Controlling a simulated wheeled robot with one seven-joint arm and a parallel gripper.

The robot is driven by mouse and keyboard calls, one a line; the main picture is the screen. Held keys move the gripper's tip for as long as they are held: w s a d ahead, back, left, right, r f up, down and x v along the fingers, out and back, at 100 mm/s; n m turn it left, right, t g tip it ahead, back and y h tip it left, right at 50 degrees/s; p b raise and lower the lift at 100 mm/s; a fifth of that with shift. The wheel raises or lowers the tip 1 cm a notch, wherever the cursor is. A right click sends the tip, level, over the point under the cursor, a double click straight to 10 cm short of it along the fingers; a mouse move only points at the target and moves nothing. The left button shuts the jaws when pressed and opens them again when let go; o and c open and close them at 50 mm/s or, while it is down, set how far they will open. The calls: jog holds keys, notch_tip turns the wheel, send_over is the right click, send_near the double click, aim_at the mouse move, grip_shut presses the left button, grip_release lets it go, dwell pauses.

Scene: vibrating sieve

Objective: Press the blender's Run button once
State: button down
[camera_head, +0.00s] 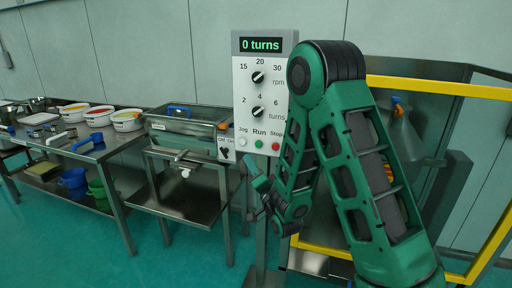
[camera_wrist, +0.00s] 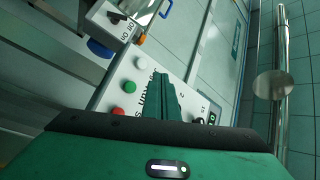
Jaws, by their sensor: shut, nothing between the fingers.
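The grey control panel (camera_head: 241,95) stands upright in the middle of the head view. Its display (camera_head: 262,45) reads "0 turns". The green Run button (camera_head: 259,144) sits between the white Jog button (camera_head: 242,142) and the red Stop button (camera_head: 275,146). In the wrist view the green button (camera_wrist: 129,87) lies left of my shut fingers, with nothing covering it. My gripper (camera_head: 250,163) is shut and empty, just below the button row in the head view. Its fingers (camera_wrist: 161,80) overlap the panel's lettering in the wrist view. I cannot tell whether they touch the panel.
An Off/On switch box (camera_head: 226,148) is at the panel's lower left. Two knobs, rpm (camera_head: 258,78) and turns (camera_head: 258,112), sit above the buttons. A yellow guard frame (camera_head: 440,87) stands right, partly behind my arm. Steel tables (camera_head: 115,150) with bowls stand left.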

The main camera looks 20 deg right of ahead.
aim_at(259, 144)
jog(key=w+d, duration=0.1)
jog(key=w, duration=0.1)
jog(key=w+d, duration=0.4)
jog(key=w, duration=0.1)
dwell(0.5)
jog(key=shift+w, duration=0.1)
dwell(1.9)
jog(key=shift+w+d, duration=0.15)
jog(key=shift+w, duration=0.05)
